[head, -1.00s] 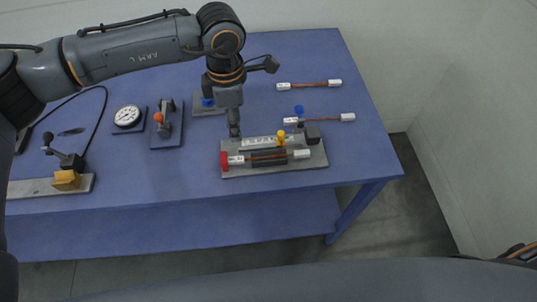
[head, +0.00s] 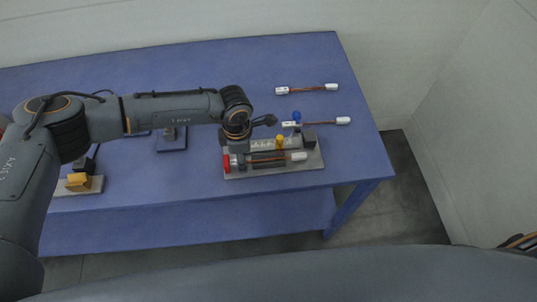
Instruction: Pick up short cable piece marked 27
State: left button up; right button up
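Three short cable pieces with white ends and a copper-brown middle are in the head view. One cable piece (head: 307,89) lies at the back right of the blue table, and a second cable piece (head: 318,122) lies in front of it, near a blue knob. A third cable piece (head: 275,158) lies along the grey fixture (head: 290,169). The marks on the white ends are too small to read, so I cannot tell which is 27. My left gripper (head: 241,160) points down at the fixture's left end, by the third piece. Its fingers are mostly hidden by the wrist. My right gripper is out of view.
The fixture has a red block (head: 227,163) at its left end, a yellow knob (head: 280,142) and a dark block (head: 309,140). A yellow block (head: 78,181) sits on a plate at the left. The blue table's (head: 350,165) right end is clear.

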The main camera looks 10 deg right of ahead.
pick_arm(q)
jog(key=shift+f, duration=0.15)
grip_shut()
